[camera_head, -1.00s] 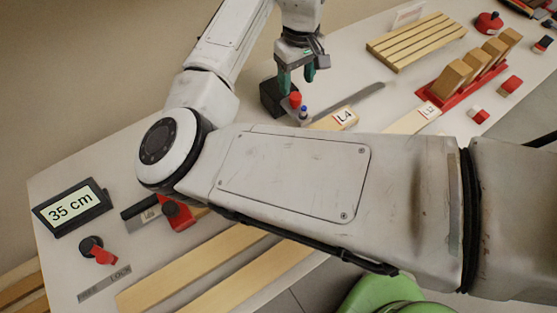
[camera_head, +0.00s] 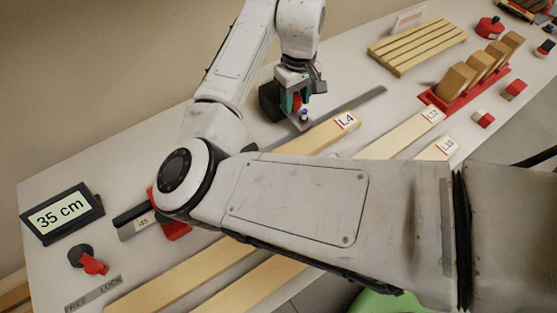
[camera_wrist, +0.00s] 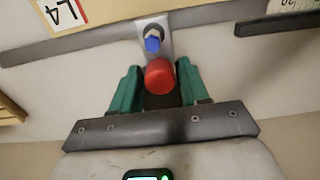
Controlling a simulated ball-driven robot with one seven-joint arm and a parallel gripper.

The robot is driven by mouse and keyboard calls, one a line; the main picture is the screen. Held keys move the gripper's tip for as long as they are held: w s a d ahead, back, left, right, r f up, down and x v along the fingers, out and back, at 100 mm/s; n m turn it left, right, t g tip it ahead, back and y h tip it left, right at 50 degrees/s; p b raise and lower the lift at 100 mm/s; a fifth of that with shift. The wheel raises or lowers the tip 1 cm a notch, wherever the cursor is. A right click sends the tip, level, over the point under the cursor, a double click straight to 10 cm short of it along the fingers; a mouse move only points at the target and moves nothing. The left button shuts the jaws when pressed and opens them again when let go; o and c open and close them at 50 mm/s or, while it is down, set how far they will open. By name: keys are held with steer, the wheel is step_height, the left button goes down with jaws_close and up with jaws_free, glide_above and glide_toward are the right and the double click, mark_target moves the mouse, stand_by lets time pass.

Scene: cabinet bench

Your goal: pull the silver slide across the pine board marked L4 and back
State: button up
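The silver slide (camera_head: 303,123) is a small metal plate with a red knob and a blue-topped screw. It sits at the metal rail (camera_head: 350,105) along the pine board marked L4 (camera_head: 322,137). In the wrist view the slide's plate (camera_wrist: 155,22) reaches over the board's edge, and the red knob (camera_wrist: 160,76) lies between my green fingers. My gripper (camera_wrist: 159,80) is open around the knob, with narrow gaps seeming to show on both sides. In the head view my gripper (camera_head: 296,102) partly hides the knob. My arm hides part of the L4 board.
More labelled boards (camera_head: 405,135) lie to the right, near a red rack (camera_head: 465,88) of wooden blocks. A slatted pine rack (camera_head: 417,45) is at the back. A display (camera_head: 60,213) reading 35 cm stands at left.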

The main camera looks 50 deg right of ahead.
steer(key=c, duration=0.5)
steer(key=p, duration=0.3)
glide_above(314, 142)
steer(key=shift+s, duration=0.1)
stand_by(1.1)
steer(key=shift+s, duration=0.1)
stand_by(0.3)
steer(key=shift+w+d+p, duration=0.15)
steer(key=shift+w+d, duration=0.25)
steer(key=shift+w, duration=1.05)
steer(key=shift+w+d+p, duration=0.15)
steer(key=shift+w+d, duration=0.25)
steer(key=shift+w, duration=1.05)
steer(key=shift+w+d+p, duration=0.15)
steer(key=shift+w+d, duration=0.25)
steer(key=shift+w, duration=1.05)
steer(key=o, duration=0.9)
